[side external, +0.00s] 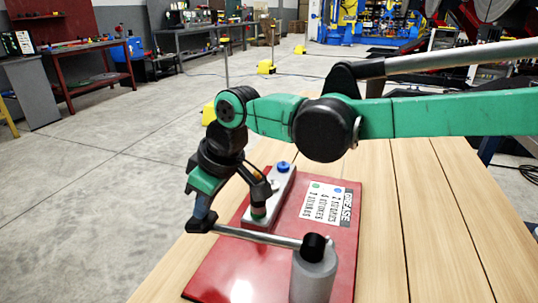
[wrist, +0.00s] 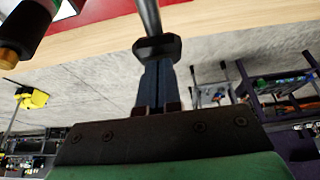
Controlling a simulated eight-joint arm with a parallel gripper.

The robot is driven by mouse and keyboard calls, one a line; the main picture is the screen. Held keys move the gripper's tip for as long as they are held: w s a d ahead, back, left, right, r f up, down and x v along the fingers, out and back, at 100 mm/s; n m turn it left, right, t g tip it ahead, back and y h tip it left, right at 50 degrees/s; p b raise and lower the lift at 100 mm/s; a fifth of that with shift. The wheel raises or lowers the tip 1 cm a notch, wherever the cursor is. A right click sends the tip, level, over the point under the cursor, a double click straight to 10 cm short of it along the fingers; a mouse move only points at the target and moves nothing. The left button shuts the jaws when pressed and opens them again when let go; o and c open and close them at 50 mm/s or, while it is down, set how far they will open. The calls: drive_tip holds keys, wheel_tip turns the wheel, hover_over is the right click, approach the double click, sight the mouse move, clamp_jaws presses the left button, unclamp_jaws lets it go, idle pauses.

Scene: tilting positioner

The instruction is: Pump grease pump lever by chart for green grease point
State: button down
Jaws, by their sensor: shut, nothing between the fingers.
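In the side view, a grey cylindrical pump (side external: 314,278) with a black top stands at the front of a red plate. Its metal lever (side external: 262,236) reaches left from the top and also shows in the wrist view (wrist: 149,16). My gripper (side external: 202,222) is shut, its fingertips at the lever's outer end; I cannot tell whether they touch it. The shut fingers show in the wrist view (wrist: 157,75). The green grease point (side external: 258,213) is on a grey block, partly hidden by a dark part above it. A white chart (side external: 322,204) lies behind the pump, its lettering turned and hard to read.
The red plate (side external: 237,284) lies on a wooden table (side external: 437,220). A blue-capped point (side external: 283,167) is at the grey block's far end. A dark cylinder with a brass end (wrist: 22,32) is close by in the wrist view. Right of the plate, the tabletop is bare.

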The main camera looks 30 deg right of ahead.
drive_tip(key=shift+f, duration=0.6)
wheel_tip(320, 180, up, 15)
idle(0.7)
drive_tip(key=shift+f, duration=0.2)
idle(0.4)
drive_tip(key=shift+f, duration=3.2)
wheel_tip(320, 180, up, 7)
drive_tip(key=shift+f, duration=0.2)
idle(2.0)
